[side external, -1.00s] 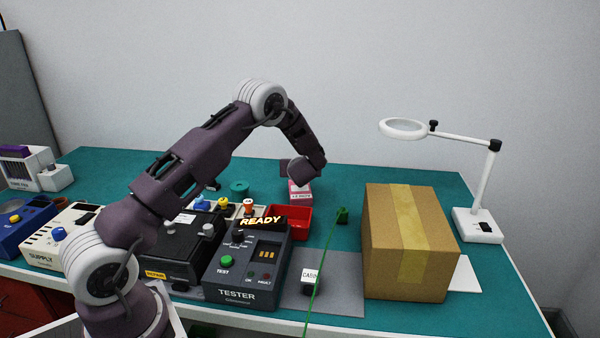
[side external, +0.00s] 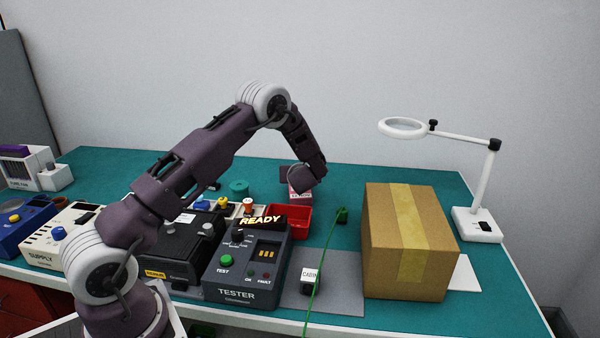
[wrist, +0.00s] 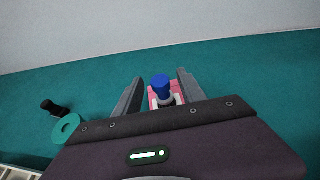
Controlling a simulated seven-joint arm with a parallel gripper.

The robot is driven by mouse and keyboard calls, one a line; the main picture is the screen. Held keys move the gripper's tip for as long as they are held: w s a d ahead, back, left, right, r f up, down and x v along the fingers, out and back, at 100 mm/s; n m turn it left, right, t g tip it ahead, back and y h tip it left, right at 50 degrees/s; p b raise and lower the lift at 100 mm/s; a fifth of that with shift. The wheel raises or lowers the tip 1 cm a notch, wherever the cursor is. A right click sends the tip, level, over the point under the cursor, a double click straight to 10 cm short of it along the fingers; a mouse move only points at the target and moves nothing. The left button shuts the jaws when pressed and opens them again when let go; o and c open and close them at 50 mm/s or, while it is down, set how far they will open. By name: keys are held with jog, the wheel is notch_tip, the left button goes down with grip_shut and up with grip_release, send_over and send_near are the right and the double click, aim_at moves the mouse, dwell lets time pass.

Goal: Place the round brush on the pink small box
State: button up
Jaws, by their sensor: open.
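The pink small box (side external: 300,195) stands on the teal bench mat, mostly hidden behind my gripper in the side view. In the wrist view the pink box (wrist: 153,99) shows between and beyond my fingers. A blue-topped upright piece with a pale grey collar (wrist: 161,84), apparently the round brush, is in front of the pink surface between the fingers. I cannot tell whether it rests on the box. My gripper (wrist: 160,90) is open, with one finger on each side of that piece. Its fingertips are not clear in the side view.
A teal ring (wrist: 65,128) and a small black object (wrist: 51,107) lie left of my gripper. A red tray (side external: 297,219) and the tester (side external: 248,268) stand nearer the camera. A cardboard box (side external: 408,245) and a magnifier lamp (side external: 480,222) stand to the right.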

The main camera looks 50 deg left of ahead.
jog(key=r+v, duration=0.1)
jog(key=v, duration=1)
jog(key=s+d+r+n+g+h, duration=0.1)
jog(key=s+d+r+n+g, duration=0.1)
jog(key=s+r+n, duration=0.45)
jog(key=s+d+r+n+g+h, duration=0.1)
jog(key=s+d+r+n+g, duration=0.2)
jog(key=s+n, duration=0.7)
jog(key=s+d+r+n+t+h, duration=0.1)
jog(key=s+d+n+h, duration=0.3)
jog(key=s+d, duration=0.4)
jog(key=s+d+r+n+t+h, duration=0.1)
jog(key=s+d+r+n+h, duration=0.2)
jog(key=s+d, duration=0.6)
jog(key=shift+d+r+n+t+h, duration=0.25)
jog(key=shift+d+n+t+h, duration=0.15)
jog(key=shift+d+n+h, duration=0.55)
